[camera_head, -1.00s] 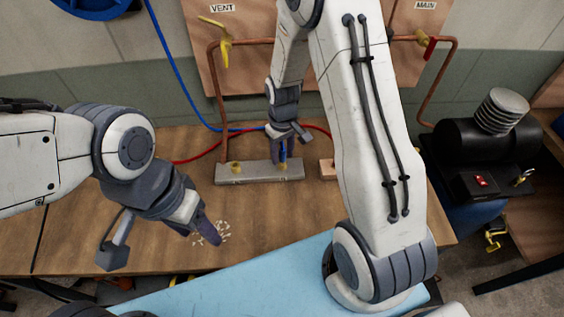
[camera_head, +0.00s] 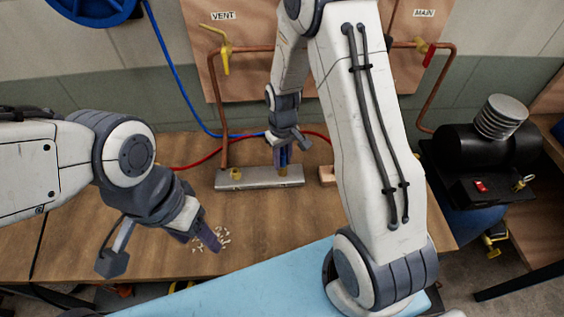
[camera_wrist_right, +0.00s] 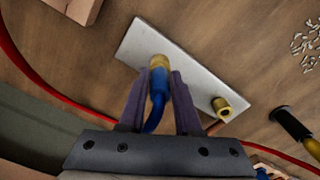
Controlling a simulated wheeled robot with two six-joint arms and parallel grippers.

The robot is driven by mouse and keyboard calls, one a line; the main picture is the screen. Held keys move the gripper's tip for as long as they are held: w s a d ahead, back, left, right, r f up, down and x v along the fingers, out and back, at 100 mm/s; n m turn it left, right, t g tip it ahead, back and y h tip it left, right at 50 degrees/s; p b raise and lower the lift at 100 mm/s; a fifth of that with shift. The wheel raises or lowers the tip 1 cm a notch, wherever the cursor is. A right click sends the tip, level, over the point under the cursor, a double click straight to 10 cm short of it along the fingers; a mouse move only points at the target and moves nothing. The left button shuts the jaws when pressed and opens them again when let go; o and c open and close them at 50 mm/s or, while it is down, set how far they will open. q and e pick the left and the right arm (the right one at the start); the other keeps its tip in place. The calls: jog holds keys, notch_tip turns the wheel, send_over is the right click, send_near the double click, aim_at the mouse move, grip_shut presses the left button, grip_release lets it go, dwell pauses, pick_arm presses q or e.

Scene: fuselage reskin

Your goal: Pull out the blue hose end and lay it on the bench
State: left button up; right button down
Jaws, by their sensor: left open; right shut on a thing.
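The blue hose end (camera_wrist_right: 158,92) is between the two fingers of my right gripper (camera_wrist_right: 160,82) in the right wrist view, which is shut on it. Its brass tip (camera_wrist_right: 159,62) is over the grey plate (camera_wrist_right: 139,40); I cannot tell whether it is still seated in a port. In the head view my right gripper (camera_head: 283,158) points down over the right part of the grey plate (camera_head: 258,184). A second brass fitting (camera_wrist_right: 222,107) stands free on the plate. My left gripper (camera_head: 207,242) is open and empty, low over the wooden bench (camera_head: 290,222).
A red hose (camera_wrist_right: 42,88) curves behind the plate. A wooden block (camera_head: 327,175) lies right of the plate. Small pale scraps (camera_head: 221,237) lie by my left gripper. A light blue surface (camera_head: 232,287) is in front. A black machine (camera_head: 480,148) stands at the right.

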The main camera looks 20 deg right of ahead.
aim_at(282, 155)
jog(key=shift+r+p, duration=0.85)
jog(key=shift+r, duration=0.3)
jog(key=shift+r+p, duration=1.2)
jog(key=shift+r, duration=0.25)
jog(key=shift+f, duration=0.1)
